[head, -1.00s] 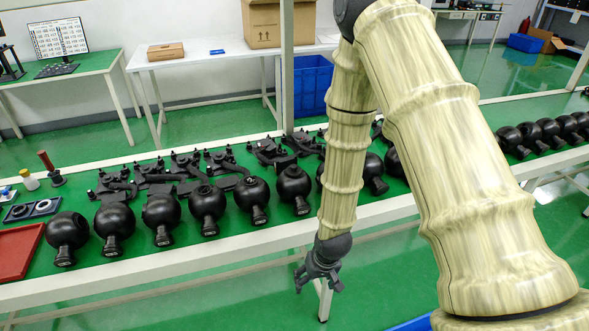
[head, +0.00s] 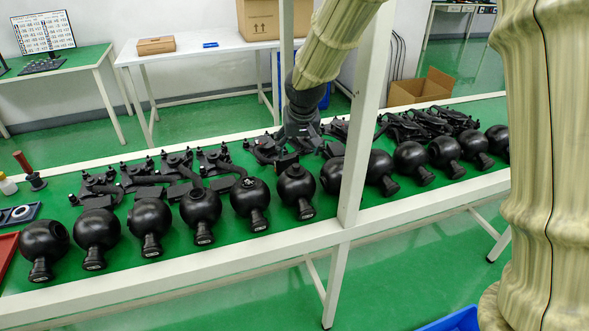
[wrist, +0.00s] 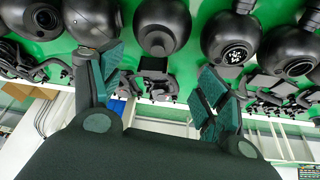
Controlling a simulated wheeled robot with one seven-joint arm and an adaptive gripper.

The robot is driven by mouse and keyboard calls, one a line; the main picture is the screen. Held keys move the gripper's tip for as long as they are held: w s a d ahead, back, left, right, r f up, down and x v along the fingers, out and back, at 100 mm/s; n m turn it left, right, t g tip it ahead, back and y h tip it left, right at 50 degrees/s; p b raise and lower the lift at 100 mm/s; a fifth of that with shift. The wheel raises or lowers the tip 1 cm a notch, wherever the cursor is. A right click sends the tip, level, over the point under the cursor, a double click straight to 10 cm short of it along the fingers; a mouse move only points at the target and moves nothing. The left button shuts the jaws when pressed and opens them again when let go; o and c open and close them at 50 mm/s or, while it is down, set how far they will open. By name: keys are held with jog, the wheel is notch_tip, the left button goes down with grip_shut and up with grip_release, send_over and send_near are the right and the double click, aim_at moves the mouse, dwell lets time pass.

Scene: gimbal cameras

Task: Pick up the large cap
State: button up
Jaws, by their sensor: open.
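No part is clearly recognisable as the large cap. A dark tray (head: 20,215) at the far left of the head view holds small round parts, one a pale ring (head: 20,213), cut by the picture edge. My gripper (head: 302,143) hangs over the back half of the green bench, near dark bracket assemblies and behind the row of black spheres. In the wrist view my gripper (wrist: 162,88) has its two fingers wide apart with nothing between them. Black spheres and brackets show beyond the fingers.
Several black spheres with necks (head: 200,207) line the bench front. Black brackets (head: 165,180) lie behind them. A white upright post (head: 365,120) stands at the bench front, right of my gripper. A red tray (head: 8,250) and a dark red-handled tool (head: 30,172) are at the left.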

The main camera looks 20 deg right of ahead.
send_over(297, 166)
jog(key=s, duration=0.2)
jog(key=f, duration=0.4)
jog(key=shift+s+a+f, duration=0.2)
jog(key=shift+p+x, duration=0.95)
jog(key=shift+x, duration=1.95)
jog(key=shift+s, duration=0.1)
jog(key=c, duration=0.8)
jog(key=shift+c, duration=0.3)
jog(key=shift+r, duration=0.1)
